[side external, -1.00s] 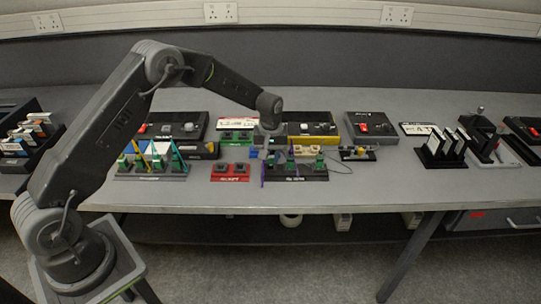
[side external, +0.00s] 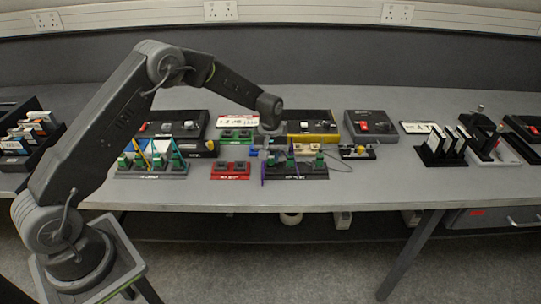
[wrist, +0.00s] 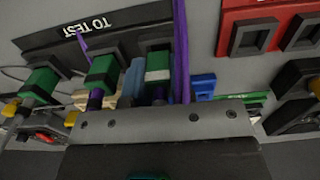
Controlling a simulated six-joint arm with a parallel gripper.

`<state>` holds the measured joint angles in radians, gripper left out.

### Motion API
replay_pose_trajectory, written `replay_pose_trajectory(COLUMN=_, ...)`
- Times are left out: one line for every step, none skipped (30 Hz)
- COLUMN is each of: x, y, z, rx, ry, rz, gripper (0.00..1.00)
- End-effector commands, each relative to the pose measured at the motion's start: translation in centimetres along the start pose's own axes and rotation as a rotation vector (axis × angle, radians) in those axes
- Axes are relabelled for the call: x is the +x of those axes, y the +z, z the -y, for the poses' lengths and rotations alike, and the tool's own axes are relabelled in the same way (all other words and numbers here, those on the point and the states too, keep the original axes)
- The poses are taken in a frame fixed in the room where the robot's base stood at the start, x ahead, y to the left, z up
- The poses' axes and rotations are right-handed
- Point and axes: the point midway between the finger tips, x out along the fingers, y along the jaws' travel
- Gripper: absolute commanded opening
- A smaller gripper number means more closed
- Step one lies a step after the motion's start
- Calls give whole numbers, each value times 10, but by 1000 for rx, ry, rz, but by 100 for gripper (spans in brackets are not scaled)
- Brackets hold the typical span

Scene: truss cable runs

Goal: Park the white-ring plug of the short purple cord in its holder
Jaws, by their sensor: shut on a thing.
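The white-ring plug (wrist: 158,68) is green with a white band. In the wrist view it stands at the right-hand black socket of the rack marked TO TEST (wrist: 105,30), its end close to or in the socket; how deep it sits I cannot tell. My gripper (wrist: 157,93) is shut on this plug; its fingertips are mostly hidden. A purple cord (wrist: 181,50) rises beside the plug. A green plug with a black band (wrist: 102,72) stands at the socket to its left. In the side view my gripper (side external: 268,146) is low behind the left end of the rack (side external: 297,176).
Another green plug (wrist: 40,82) stands at the rack's left. A red block (wrist: 270,22) with black sockets lies close on the right in the wrist view. A green block (side external: 237,136) and a yellow-edged box (side external: 312,139) are near. The front table strip is clear.

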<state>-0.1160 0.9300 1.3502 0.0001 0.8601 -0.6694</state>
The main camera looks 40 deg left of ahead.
Motion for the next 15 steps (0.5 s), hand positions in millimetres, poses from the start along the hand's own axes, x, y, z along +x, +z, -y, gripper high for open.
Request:
replay_pose_trajectory(x=0, y=0, z=0, rx=0, ry=0, rz=0, gripper=0)
replay_pose_trajectory(x=0, y=0, z=0, rx=0, ry=0, rz=0, gripper=0)
replay_pose_trajectory(x=0, y=0, z=0, rx=0, ry=0, rz=0, gripper=0)
replay_pose_trajectory(x=0, y=0, z=0, rx=0, ry=0, rz=0, gripper=0)
replay_pose_trajectory(x=0, y=0, z=0, rx=0, ry=0, rz=0, gripper=0)
replay_pose_trajectory(x=0, y=0, z=0, rx=0, ry=0, rz=0, gripper=0)
replay_pose_trajectory(x=0, y=0, z=0, rx=0, ry=0, rz=0, gripper=0)
replay_pose_trajectory(x=1, y=0, z=0, rx=0, ry=0, rz=0, gripper=0)
replay_pose_trajectory(x=1, y=0, z=0, rx=0, ry=0, rz=0, gripper=0)
replay_pose_trajectory(x=2, y=0, z=0, rx=0, ry=0, rz=0, gripper=0)
replay_pose_trajectory(x=2, y=0, z=0, rx=0, ry=0, rz=0, gripper=0)
replay_pose_trajectory(x=3, y=0, z=0, rx=0, ry=0, rz=0, gripper=0)
replay_pose_trajectory(x=3, y=0, z=0, rx=0, ry=0, rz=0, gripper=0)
replay_pose_trajectory(x=4, y=0, z=0, rx=0, ry=0, rz=0, gripper=0)
replay_pose_trajectory(x=5, y=0, z=0, rx=0, ry=0, rz=0, gripper=0)
